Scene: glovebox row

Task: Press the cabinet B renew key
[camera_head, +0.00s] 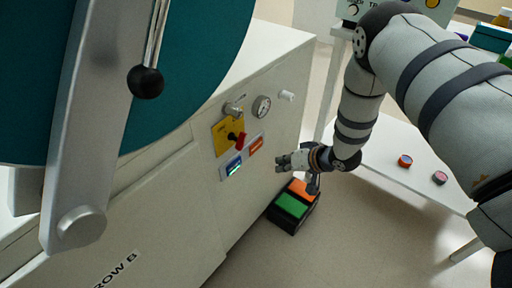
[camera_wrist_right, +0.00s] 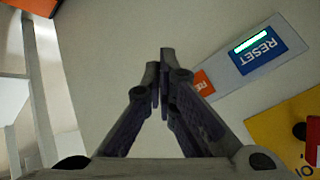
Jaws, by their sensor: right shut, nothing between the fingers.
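The white cabinet front (camera_head: 190,220) carries a small grey plate with two keys. The orange key (camera_head: 256,145) is on its right side, and in the right wrist view the orange key (camera_wrist_right: 201,84) shows only the letters "RE" beside my finger, its rest hidden. The blue key (camera_head: 232,167) with a lit green bar sits at its left; it reads RESET in the right wrist view (camera_wrist_right: 257,52). My right gripper (camera_head: 281,163) is shut and empty, just right of the plate; its closed fingertips also show in the wrist view (camera_wrist_right: 160,66). Contact with the orange key cannot be told. My left gripper is not in view.
A yellow plate with a red switch (camera_head: 239,141), a gauge (camera_head: 261,106) and a tap (camera_head: 233,106) sit above the keys. A black box with green and orange pads (camera_head: 292,206) stands on the floor. A white table (camera_head: 385,165) stands right.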

